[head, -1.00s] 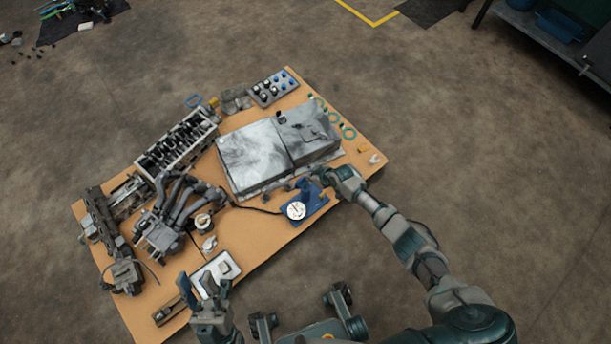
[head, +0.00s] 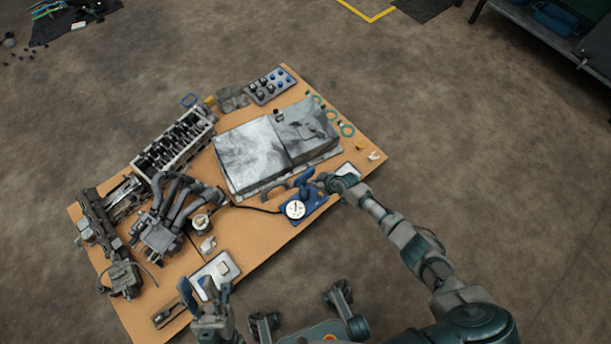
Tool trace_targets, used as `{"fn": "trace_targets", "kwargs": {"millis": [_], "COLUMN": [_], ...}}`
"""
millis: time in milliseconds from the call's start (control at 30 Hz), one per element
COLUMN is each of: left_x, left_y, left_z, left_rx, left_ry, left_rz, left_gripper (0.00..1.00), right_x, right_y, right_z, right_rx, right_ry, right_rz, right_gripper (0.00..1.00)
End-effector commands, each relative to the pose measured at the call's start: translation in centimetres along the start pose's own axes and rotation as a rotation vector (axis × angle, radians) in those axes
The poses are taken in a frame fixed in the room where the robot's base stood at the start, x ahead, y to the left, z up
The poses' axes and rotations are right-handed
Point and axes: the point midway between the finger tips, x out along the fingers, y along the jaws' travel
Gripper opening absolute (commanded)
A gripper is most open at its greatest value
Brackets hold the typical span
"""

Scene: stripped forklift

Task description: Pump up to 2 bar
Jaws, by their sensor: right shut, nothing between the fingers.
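The pump is a blue unit (head: 316,203) near the front right edge of the wooden board. Its round white gauge (head: 295,209) faces up, but the needle reading is too small to tell. A blue upright lever (head: 303,180) stands at its back. A dark hose (head: 254,209) runs left from it. My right gripper (head: 316,183) is shut and empty, close beside the lever on its right; I cannot tell whether they touch. My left gripper (head: 204,287) is open and empty above the front edge of the board, by a light tray, well left of the pump.
A grey metal box (head: 254,157) lies just behind the pump. An engine block (head: 172,149) and a manifold with pipes (head: 172,215) sit at the left. A light tray (head: 221,270) lies near my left gripper. The floor right of the board is clear.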

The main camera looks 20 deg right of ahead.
Motion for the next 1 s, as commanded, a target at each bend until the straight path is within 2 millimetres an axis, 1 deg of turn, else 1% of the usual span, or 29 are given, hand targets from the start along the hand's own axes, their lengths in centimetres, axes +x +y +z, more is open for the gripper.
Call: {"fn": "trace_targets", "kwargs": {"millis": [267,367,433,567,800,900,1000], "left_x": [-0.1,-0.1,-0.1,-0.1,0.0,0.0,0.0], "left_y": [0.0,0.0,0.0,0.0,0.0,0.0,0.0], "left_z": [0.1,0.0,0.0,0.0,0.0,0.1,0.1], "left_rx": [0.0,0.0,0.0,0.0,0.0,0.0,0.0], "left_ry": [-0.002,-0.001,-0.001,-0.001,-0.001,-0.001,-0.001], "left_rz": [0.0,0.0,0.0,0.0,0.0,0.0,0.0], "left_gripper": [0.36,0.36,0.36,0.36,0.36,0.36,0.36], "right_x": [0.0,-0.5,-1.2,-3.3,-8.3,-10.0,-11.1], "right_y": [0.0,0.1,0.0,0.1,0.1,0.1,0.1], "right_z": [0.0,0.0,0.1,0.1,0.1,0.1,0.1], "right_rx": [0.001,0.001,0.0,-0.002,-0.003,-0.001,0.0], "right_ry": [0.001,0.002,0.002,0.003,0.002,0.001,0.001], "right_rz": [0.0,0.0,-0.001,0.001,0.0,0.0,-0.001], "right_gripper": [0.0,0.0,0.0,0.0,0.0,0.0,0.0]}}
